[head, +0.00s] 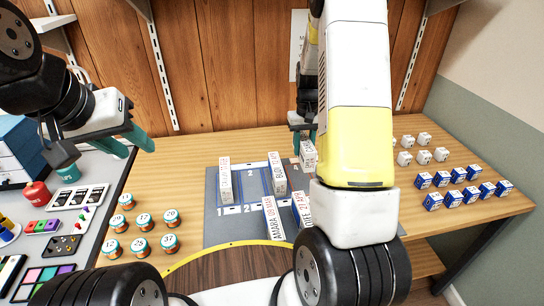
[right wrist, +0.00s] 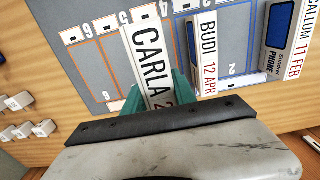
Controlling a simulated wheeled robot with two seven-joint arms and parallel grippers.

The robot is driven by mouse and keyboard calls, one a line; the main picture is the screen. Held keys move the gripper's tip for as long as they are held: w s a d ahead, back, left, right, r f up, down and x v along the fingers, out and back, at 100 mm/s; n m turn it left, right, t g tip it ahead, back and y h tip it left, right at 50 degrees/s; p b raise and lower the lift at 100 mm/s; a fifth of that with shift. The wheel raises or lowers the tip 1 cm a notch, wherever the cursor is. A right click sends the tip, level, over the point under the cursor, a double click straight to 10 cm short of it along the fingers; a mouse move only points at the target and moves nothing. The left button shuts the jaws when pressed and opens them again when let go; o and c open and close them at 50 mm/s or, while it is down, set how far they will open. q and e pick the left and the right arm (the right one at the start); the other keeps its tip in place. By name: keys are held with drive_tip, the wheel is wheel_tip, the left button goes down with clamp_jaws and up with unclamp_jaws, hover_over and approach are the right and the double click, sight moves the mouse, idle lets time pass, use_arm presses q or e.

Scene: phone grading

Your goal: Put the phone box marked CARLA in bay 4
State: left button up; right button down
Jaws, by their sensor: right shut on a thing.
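The CARLA box (right wrist: 150,55) is a white box with its name in black letters. My right gripper (right wrist: 157,92) is shut on it, with a teal finger on each side. In the head view, the right gripper (head: 304,132) and box (head: 308,154) are at the back right of the grey bay mat (head: 212,235), partly hidden by my arm. In the right wrist view, the CARLA box is beside the BUDI box (right wrist: 208,60), near the 5 label. I cannot tell whether it touches the mat. My left gripper (head: 131,143) is open and empty above the left side.
The CALLUM box (right wrist: 285,45) stands beyond BUDI. The AMARA box (head: 272,218) and another labelled box (head: 301,209) stand at the mat's front. Numbered tins (head: 142,221) are left; blue-and-white boxes (head: 455,196) and white cubes (head: 423,157) are right.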

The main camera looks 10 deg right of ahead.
drive_tip(key=f, duration=0.6)
drive_tip(key=shift+w, duration=0.2)
drive_tip(key=shift+f, duration=1.9)
drive_tip(key=shift+f, duration=0.15)
drive_tip(key=c, duration=1)
unclamp_jaws()
